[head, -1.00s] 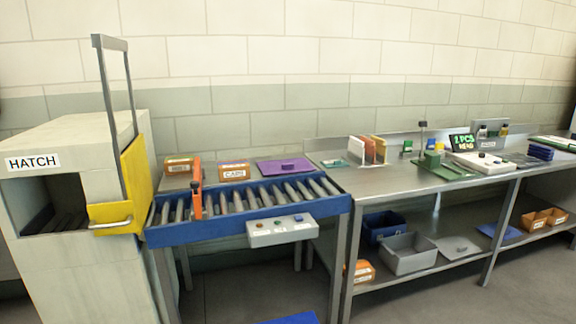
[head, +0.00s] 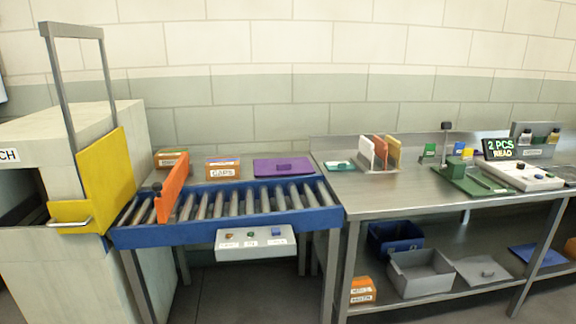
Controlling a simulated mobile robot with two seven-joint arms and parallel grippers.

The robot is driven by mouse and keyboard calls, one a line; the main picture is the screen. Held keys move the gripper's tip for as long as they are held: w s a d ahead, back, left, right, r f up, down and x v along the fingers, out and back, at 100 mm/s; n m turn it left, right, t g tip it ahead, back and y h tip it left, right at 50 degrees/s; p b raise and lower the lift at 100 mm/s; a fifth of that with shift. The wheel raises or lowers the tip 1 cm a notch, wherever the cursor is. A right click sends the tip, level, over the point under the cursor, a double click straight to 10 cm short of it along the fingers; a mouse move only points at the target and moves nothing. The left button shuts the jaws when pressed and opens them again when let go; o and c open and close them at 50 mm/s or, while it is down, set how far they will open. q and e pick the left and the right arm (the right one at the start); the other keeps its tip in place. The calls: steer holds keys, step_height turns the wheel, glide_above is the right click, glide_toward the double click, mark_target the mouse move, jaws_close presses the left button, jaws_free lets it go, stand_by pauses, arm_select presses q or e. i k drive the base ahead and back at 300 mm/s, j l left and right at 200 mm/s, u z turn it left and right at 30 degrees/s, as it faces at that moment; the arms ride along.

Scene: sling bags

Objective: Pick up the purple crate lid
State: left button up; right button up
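The purple crate lid (head: 270,166) lies flat on the steel surface behind the roller conveyor. It is a flat panel with a small raised handle on top. It sits to the right of an orange box labelled CAPS, with a gap between them. Neither of my grippers shows in the head view.
The roller conveyor (head: 235,202) with its blue frame stands in front of the lid. An orange gate (head: 172,187) crosses its left part. The orange CAPS box (head: 222,169) is left of the lid. A steel bench (head: 400,196) adjoins on the right.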

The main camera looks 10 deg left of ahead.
mark_target(278, 167)
steer(key=i+l, duration=0.2)
steer(key=l, duration=0.15)
steer(key=i+l+u, duration=0.2)
steer(key=i+l, duration=0.15)
steer(key=l, duration=0.3)
